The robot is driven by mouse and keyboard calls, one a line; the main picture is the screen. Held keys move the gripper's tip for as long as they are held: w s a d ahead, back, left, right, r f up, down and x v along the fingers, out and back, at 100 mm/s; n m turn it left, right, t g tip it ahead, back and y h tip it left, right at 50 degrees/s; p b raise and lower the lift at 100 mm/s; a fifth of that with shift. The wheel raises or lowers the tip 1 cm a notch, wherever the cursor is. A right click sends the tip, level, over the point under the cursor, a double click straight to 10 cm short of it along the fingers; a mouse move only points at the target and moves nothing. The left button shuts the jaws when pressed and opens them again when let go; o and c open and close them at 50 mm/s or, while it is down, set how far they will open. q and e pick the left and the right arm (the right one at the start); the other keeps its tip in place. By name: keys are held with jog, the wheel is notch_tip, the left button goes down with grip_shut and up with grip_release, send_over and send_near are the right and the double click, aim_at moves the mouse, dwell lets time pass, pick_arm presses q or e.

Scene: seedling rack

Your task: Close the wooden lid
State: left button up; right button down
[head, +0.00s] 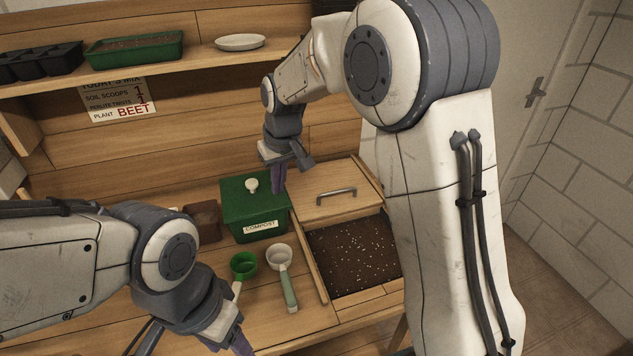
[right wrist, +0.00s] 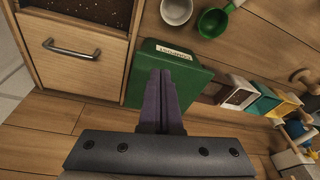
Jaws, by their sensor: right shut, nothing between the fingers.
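The wooden lid (head: 318,188) with a grey metal bar handle lies flat at the back of the wooden soil bin. The bin's dark speckled soil (head: 352,252) lies uncovered in front of it. The lid also shows at the upper left of the right wrist view (right wrist: 78,68). My right gripper (head: 278,182) is shut and empty, with purple fingers pointing down beside the lid's left edge, near the green compost box (head: 238,205). My left gripper (head: 242,344) is at the bottom edge of the head view; its fingertips are cut off.
A green scoop (head: 243,265) and a white scoop (head: 279,258) lie on the bench left of the bin. A brown pot (head: 203,220) stands left of the compost box. A shelf above holds a green tray (head: 135,49) and a white dish (head: 240,42). My right arm hides the bin's right side.

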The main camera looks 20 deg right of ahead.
jog(key=w+d+f+m, duration=0.2)
jog(key=w+d+f, duration=0.2)
jog(key=w+d, duration=0.55)
jog(key=t, duration=0.1)
send_over(326, 200)
jog(key=w, duration=0.1)
notch_tip(326, 200, down, 3)
jog(key=shift+m+h, duration=0.3)
jog(key=shift+h, duration=0.1)
jog(key=p+x, duration=0.2)
jog(key=x, duration=0.7)
jog(key=shift+w+f, duration=0.15)
jog(key=shift+f, duration=0.05)
jog(key=shift+s+r+p, duration=0.2)
jog(key=shift+s+p, duration=0.1)
jog(key=shift+s, duration=0.3)
jog(key=shift+s+r+p, duration=0.15)
jog(key=shift+s+p, duration=0.1)
jog(key=shift+s, duration=1.1)
